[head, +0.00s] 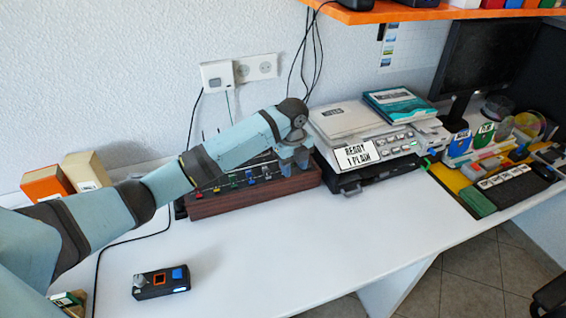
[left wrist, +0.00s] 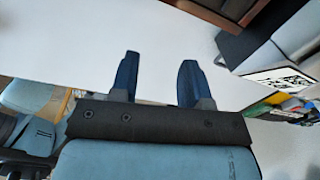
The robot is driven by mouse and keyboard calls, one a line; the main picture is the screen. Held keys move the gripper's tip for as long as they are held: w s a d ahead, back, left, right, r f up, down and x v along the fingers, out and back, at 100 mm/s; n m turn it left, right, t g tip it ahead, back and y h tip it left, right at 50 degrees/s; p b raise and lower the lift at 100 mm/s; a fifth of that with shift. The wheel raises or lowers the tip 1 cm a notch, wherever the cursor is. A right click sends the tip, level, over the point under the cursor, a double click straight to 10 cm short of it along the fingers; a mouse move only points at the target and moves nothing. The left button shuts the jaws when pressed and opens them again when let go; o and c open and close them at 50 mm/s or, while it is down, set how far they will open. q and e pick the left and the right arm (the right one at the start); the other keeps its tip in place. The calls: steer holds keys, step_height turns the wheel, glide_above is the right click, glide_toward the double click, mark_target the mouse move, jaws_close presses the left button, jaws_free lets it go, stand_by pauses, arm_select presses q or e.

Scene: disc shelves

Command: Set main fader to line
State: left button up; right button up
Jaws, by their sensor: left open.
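A mixer (head: 245,201) with a brown wooden front stands at the back of the white desk. Several faders with red, green, blue and yellow caps show along its top. My left arm crosses in front of part of it. My left gripper (head: 293,164) is over the mixer's right end, pointing down. The gripper hides that end, so I cannot tell the main fader or its line there. In the left wrist view, the two fingers (left wrist: 158,80) are apart with nothing between them. The mixer's brown edge (left wrist: 222,18) shows at the top of that view. My right gripper is not in view.
A printer-like device (head: 362,150) reading "READY 1 PLAIN" stands close right of the mixer. A small black device (head: 161,283) lies on the front desk (head: 290,245). Orange and tan boxes (head: 45,184) stand at the left. The desk's middle is clear.

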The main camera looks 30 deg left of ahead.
arm_select(q)
steer(key=w+a+r+m, duration=0.2)
steer(key=w+a+r, duration=0.4)
steer(key=r, duration=0.1)
steer(key=f, duration=0.6)
steer(key=f+b, duration=0.1)
steer(key=f, duration=0.6)
steer(key=shift+s+a+f+b, duration=0.15)
steer(key=shift+s+b, duration=0.05)
steer(key=shift+b, duration=0.1)
steer(key=shift+c, duration=0.2)
jaws_close()
